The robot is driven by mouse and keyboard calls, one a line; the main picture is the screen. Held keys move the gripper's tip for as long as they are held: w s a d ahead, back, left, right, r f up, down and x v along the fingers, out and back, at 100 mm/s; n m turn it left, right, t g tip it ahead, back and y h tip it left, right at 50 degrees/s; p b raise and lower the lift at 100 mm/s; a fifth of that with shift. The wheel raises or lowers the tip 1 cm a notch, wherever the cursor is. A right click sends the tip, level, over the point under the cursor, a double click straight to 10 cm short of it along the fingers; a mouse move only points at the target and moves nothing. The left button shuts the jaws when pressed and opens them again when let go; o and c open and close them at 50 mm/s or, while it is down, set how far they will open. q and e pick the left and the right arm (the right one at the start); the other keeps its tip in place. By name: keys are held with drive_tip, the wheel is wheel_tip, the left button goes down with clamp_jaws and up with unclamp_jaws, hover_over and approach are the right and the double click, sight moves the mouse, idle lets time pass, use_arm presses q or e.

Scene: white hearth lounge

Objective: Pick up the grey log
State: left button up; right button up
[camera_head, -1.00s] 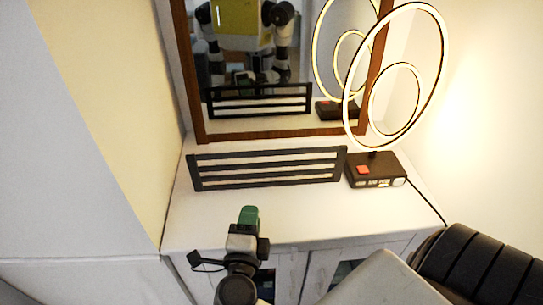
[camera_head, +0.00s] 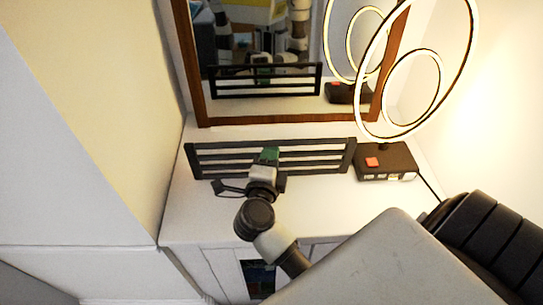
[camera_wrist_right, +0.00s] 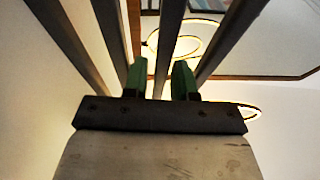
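I see no distinct grey log in these views. My left gripper is out of view.
A dark box-shaped lamp base (camera_head: 385,163) with a red patch and glowing rings (camera_head: 474,40) stands right of the rack. A wood-framed mirror (camera_head: 187,62) rises behind, showing reflections. The cabinet top (camera_head: 200,215) is bare left of my arm.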

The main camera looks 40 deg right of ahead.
drive_tip(key=shift+x, duration=1.5)
clamp_jaws()
drive_tip(key=shift+a, duration=0.1)
drive_tip(key=shift+r, duration=0.1)
